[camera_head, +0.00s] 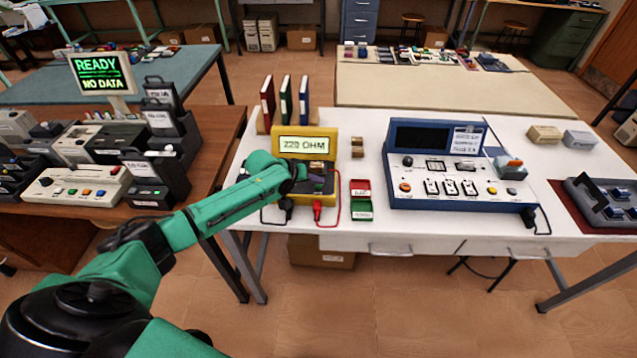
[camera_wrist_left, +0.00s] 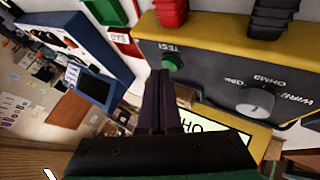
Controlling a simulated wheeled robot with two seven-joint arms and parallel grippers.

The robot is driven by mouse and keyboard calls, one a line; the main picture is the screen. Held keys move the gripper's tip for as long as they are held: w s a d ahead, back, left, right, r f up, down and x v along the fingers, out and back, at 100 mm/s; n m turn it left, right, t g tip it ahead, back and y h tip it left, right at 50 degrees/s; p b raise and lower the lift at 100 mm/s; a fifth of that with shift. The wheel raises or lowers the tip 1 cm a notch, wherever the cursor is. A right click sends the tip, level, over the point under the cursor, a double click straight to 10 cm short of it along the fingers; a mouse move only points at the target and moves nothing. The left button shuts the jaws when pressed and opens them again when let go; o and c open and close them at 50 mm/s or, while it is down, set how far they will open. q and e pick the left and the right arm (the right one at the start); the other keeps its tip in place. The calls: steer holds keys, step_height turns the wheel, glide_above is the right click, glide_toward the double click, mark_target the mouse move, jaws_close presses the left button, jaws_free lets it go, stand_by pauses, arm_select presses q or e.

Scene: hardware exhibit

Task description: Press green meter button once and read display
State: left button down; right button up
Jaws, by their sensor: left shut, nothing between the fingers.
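The yellow meter (camera_head: 333,142) stands on the white table; its lit display (camera_head: 303,144) reads "220 OHM". In the left wrist view the meter's dark face (camera_wrist_left: 215,75) shows a green round button (camera_wrist_left: 173,63) labelled TEST and a grey selector knob (camera_wrist_left: 254,103). My left gripper (camera_head: 302,173) is at the meter's front, hiding part of its face. In the left wrist view its closed fingers (camera_wrist_left: 162,76) end right by the green button; I cannot tell whether they touch it. Part of the display (camera_wrist_left: 195,126) shows behind the fingers. My right gripper is not in view.
Red and black leads (camera_head: 317,209) are plugged into the meter's front. Small red and green trays (camera_head: 361,210) lie to its right, then a blue bench instrument (camera_head: 440,165). Binders (camera_head: 285,98) stand behind it. A "READY NO DATA" screen (camera_head: 102,73) is at left.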

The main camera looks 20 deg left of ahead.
mark_target(316, 189)
arm_select(q)
steer(key=shift+r, duration=0.5)
step_height(316, 189, up, 5)
steer(key=p, duration=0.5)
stand_by(0.5)
